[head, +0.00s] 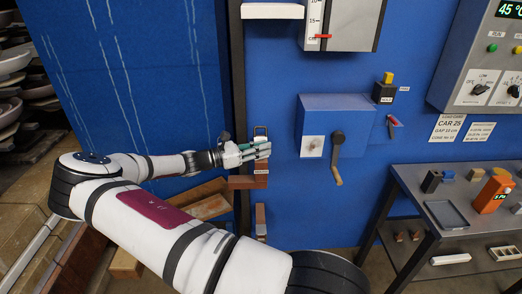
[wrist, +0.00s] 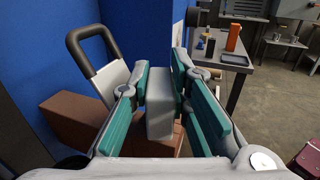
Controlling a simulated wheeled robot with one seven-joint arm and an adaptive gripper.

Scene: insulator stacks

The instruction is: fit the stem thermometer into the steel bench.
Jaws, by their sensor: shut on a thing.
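The steel bench (head: 404,180) stands at the right with a dark top and dark legs; it also shows in the wrist view (wrist: 237,92). The block's lower end is hidden.
A grey loop handle with a black grip (wrist: 88,48) is just left of the fingers. Brown bricks (head: 247,183) lie below my gripper. A blue box with a crank (head: 337,138) is on the wall to the right. The bench top holds a tray (head: 446,214) and several small blocks.

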